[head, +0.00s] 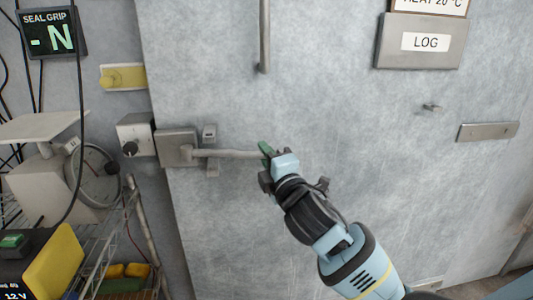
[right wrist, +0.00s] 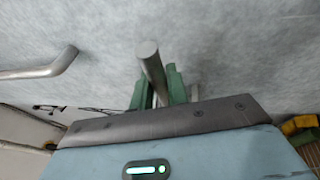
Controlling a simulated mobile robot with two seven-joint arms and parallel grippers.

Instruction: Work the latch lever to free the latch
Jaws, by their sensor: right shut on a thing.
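The latch lever (head: 228,153) is a grey metal bar on the pale grey door. It runs level to the right from a square latch housing (head: 177,148) at the door's left edge. My right gripper (head: 267,153) is shut on the lever's right end. In the right wrist view the lever's round end (right wrist: 149,50) stands between the green fingers (right wrist: 158,88) of my right gripper. A small bracket (head: 210,133) sits on the door behind the lever. My left gripper is in neither view.
A vertical metal handle (head: 264,35) hangs above the lever. A wire shelf with a dial scale (head: 97,175) and a yellow box (head: 55,265) stands at left. A SEAL GRIP display (head: 52,35) hangs at upper left.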

